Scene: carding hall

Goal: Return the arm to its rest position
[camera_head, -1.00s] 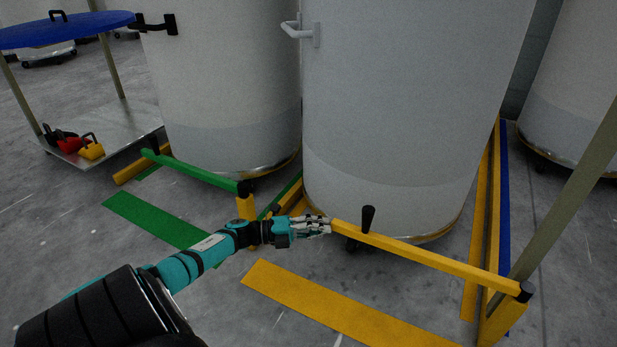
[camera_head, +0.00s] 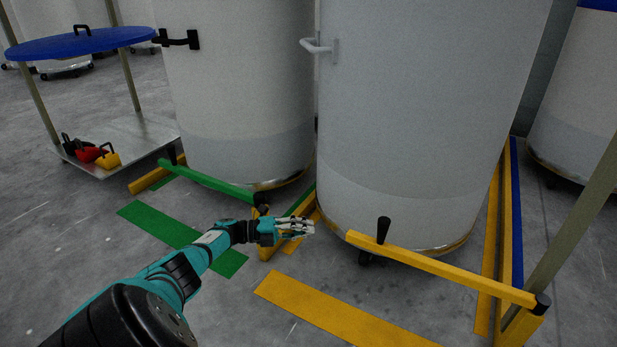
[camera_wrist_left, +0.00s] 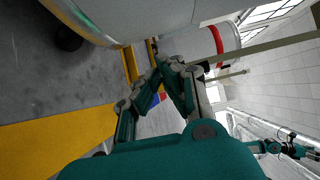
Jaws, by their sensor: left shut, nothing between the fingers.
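My left gripper (camera_head: 308,228) is shut and empty, at the end of my teal and black left arm. It is in the middle of the head view, in front of the large grey can. A gap separates it from the left end of the yellow bar (camera_head: 430,262) with the black handle (camera_head: 383,231). In the left wrist view its fingers (camera_wrist_left: 160,75) point away from the camera, with floor and yellow strip beside them.
A large grey can (camera_head: 420,110) and a second can (camera_head: 235,90) stand behind. A green bar (camera_head: 205,182) is at left. Yellow (camera_head: 335,312) and green (camera_head: 180,235) strips mark the floor. A cart with a blue round top (camera_head: 80,43) stands far left; an olive post (camera_head: 580,235) is at right.

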